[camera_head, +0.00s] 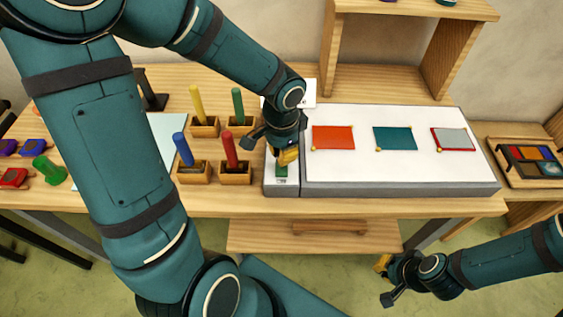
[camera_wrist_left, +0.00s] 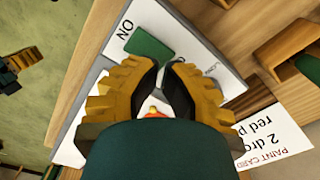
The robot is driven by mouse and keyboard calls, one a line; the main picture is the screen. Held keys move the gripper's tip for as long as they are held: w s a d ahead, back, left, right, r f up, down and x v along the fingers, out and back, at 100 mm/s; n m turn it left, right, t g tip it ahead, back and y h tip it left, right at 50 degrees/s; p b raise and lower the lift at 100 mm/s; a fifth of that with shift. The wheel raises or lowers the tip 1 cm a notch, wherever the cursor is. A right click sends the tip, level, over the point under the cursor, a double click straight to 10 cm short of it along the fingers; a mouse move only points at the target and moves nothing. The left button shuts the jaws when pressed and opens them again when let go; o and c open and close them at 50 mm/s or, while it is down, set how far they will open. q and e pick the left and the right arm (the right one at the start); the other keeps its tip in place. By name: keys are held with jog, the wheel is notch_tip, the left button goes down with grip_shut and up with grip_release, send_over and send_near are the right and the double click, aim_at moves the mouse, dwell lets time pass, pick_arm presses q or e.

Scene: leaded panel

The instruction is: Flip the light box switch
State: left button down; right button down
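The light box (camera_head: 400,175) is a flat white-topped box on the table, with a narrow white switch plate (camera_head: 281,187) along its left side. The green switch (camera_head: 282,171) sits on that plate; in the left wrist view the green switch (camera_wrist_left: 150,46) lies just past my fingertips, beside the printed word ON.
Orange (camera_head: 333,137), teal (camera_head: 395,138) and red-edged grey (camera_head: 453,139) panes lie on the box. Upright colored sticks in wooden holders (camera_head: 236,173) stand close left of the plate. A paint card (camera_wrist_left: 275,135) lies nearby. A wooden shelf (camera_head: 385,90) stands behind.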

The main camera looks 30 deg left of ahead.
pick_arm(q)
jog(key=shift+r+p, duration=1.65)
jog(key=shift+r, duration=0.55)
